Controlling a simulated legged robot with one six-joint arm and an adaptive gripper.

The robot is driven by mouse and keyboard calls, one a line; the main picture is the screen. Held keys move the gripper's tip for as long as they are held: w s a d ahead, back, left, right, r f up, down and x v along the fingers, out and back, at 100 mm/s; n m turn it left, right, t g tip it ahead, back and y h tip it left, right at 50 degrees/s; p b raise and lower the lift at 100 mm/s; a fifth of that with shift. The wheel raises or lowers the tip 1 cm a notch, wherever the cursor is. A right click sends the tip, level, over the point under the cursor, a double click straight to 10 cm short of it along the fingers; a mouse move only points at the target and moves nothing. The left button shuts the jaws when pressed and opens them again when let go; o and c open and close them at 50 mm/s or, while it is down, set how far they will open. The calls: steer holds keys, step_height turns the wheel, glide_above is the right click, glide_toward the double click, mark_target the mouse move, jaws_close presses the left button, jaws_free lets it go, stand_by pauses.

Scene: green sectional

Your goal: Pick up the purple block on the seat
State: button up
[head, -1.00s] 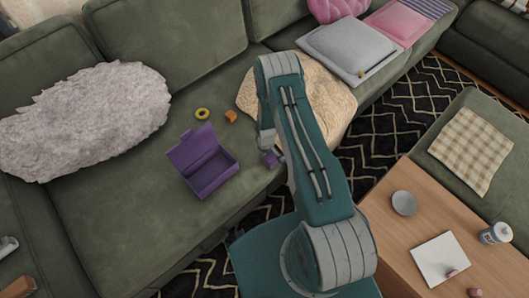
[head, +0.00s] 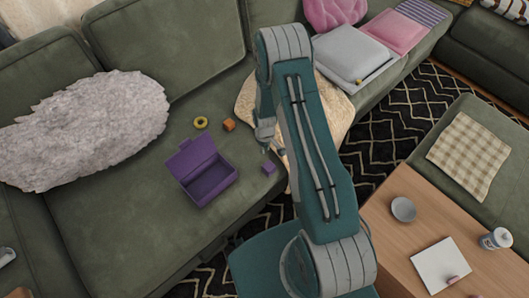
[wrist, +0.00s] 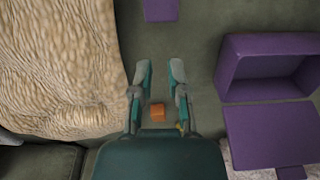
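The small purple block (head: 268,168) lies on the green seat near its front edge, just right of the open purple box (head: 222,186). In the wrist view the block (wrist: 161,10) is at the top edge, partly cut off, beyond my fingertips. My gripper (wrist: 160,72) is open and empty, with its two fingers apart above the seat. In the head view my gripper (head: 265,143) hangs just behind the block, apart from it. An orange block (wrist: 157,112) shows between the fingers, down on the seat.
A yellow ring (head: 201,122) and the orange block (head: 229,125) lie behind the box. The box's lid (head: 191,157) stands open. A beige throw (head: 245,103) is beside my arm. A wooden table (head: 385,225) stands at the right.

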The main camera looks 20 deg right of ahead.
mark_target(268, 165)
steer(key=o, duration=0.7)
steer(key=s+f, duration=0.2)
steer(key=shift+s+d+f, duration=0.35)
steer(key=shift+d+f, duration=0.05)
step_height(268, 165, down, 5)
steer(key=shift+w+r, duration=0.1)
steer(key=shift+r, duration=0.1)
steer(key=shift+w+f, duration=0.15)
steer(key=shift+f, duration=2.75)
